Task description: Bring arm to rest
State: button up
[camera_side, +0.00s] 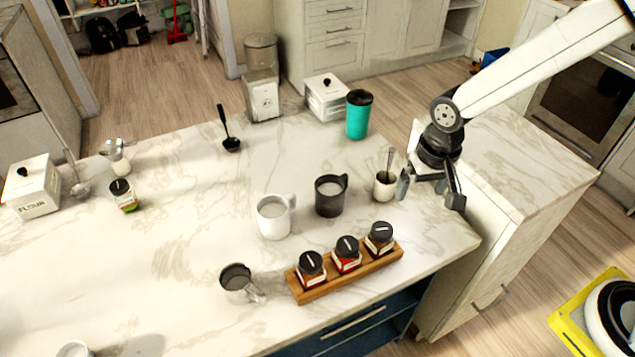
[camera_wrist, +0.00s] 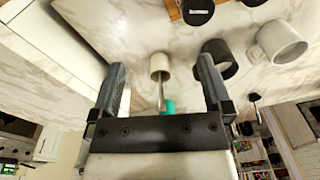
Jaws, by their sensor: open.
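My gripper (camera_side: 431,190) is at the right end of the marble counter (camera_side: 190,290), at the end of my white arm. In the side view its fingers point down, one near a small cream cup with a spoon (camera_side: 385,186). In the wrist view my gripper (camera_wrist: 160,85) has its two fingers wide apart with nothing held between them. The cream cup (camera_wrist: 160,64) shows beyond and between the fingers, and I cannot tell from this whether a finger touches it.
A dark mug (camera_side: 329,198), a white mug (camera_side: 272,218) and a wooden rack (camera_side: 335,283) with three jars stand left of my gripper. A teal tumbler (camera_side: 357,120) stands behind. A lower cabinet top (camera_side: 530,170) to the right is clear.

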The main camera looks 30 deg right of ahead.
jog(key=s+d+r+n+t, duration=0.1)
jog(key=s+d+r+n, duration=0.1)
jog(key=s+d, duration=0.5)
jog(key=shift+s+d+r+n+t, duration=0.25)
jog(key=shift+d+n+t, duration=0.2)
jog(key=shift+d, duration=0.8)
jog(key=m+g, duration=0.3)
jog(key=m, duration=1.3)
send_near(382, 229)
jog(key=shift+s+d+f+t, duration=0.1)
jog(key=shift+s+d+t, duration=0.25)
jog(key=shift+d, duration=0.35)
jog(key=shift+w+a+f+m, duration=0.15)
jog(key=shift+a+f+m, duration=0.15)
jog(key=shift+a+m, duration=0.55)
jog(key=shift+d+f, duration=0.1)
jog(key=shift+f, duration=0.1)
jog(key=shift+f, duration=3.75)
